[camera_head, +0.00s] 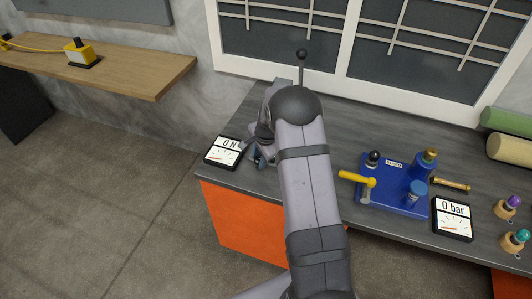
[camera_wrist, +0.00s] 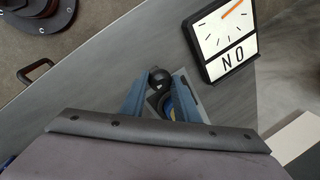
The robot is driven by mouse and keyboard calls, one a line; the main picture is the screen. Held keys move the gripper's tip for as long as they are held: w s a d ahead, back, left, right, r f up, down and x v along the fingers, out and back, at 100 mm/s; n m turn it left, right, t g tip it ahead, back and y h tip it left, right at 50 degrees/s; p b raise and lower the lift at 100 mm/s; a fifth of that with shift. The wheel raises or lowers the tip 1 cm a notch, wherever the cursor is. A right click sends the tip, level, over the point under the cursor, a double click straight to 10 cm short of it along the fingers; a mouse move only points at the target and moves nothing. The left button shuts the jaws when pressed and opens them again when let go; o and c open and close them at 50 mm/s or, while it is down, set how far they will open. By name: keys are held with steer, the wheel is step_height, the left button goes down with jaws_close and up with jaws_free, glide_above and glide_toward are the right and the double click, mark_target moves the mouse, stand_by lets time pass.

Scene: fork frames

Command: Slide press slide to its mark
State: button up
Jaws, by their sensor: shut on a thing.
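My gripper (camera_wrist: 160,96) shows in the wrist view as two blue fingers closed around a small dark part with a round black end, which I take to be the press slide (camera_wrist: 158,77). A yellow and blue piece (camera_wrist: 168,108) shows just behind it, between the fingers. In the head view my gripper (camera_head: 262,158) is low at the left end of the bench, and my arm hides most of the press. The slide's mark cannot be made out. A gauge reading 0 N (camera_head: 223,151) lies beside the gripper; it also shows in the wrist view (camera_wrist: 222,38).
A ball-tipped lever (camera_head: 302,66) stands up behind my arm. To the right are a blue plate (camera_head: 405,202) with a yellow handle (camera_head: 357,179), and a 0 bar gauge (camera_head: 453,218). The grey bench top (camera_head: 345,125) is bare behind the blue plate.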

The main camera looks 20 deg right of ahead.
steer(key=shift+w+d+b, duration=1.5)
steer(key=shift+w+d, duration=2.75)
steer(key=shift+w, duration=0.05)
steer(key=o, duration=1.1)
steer(key=shift+r, duration=0.15)
steer(key=shift+b+v, duration=1)
steer(key=shift+v, duration=2.6)
steer(key=shift+s, duration=0.1)
steer(key=s+a+r+n, duration=0.3)
steer(key=s+a+n, duration=0.25)
steer(key=a, duration=0.25)
steer(key=s+a+n+g, duration=0.1)
steer(key=s+a+n, duration=0.2)
steer(key=s, duration=0.7)
steer(key=s+a+f+n+g+p, duration=0.1)
steer(key=s+a+n, duration=0.3)
steer(key=s, duration=0.7)
steer(key=s+a+n+g, duration=0.1)
steer(key=s+a+n, duration=0.3)
steer(key=s, duration=0.6)
steer(key=shift+s+a+f, duration=0.1)
steer(key=shift+a, duration=0.45)
steer(key=shift+s+a+f, duration=0.1)
steer(key=shift+a, duration=0.4)
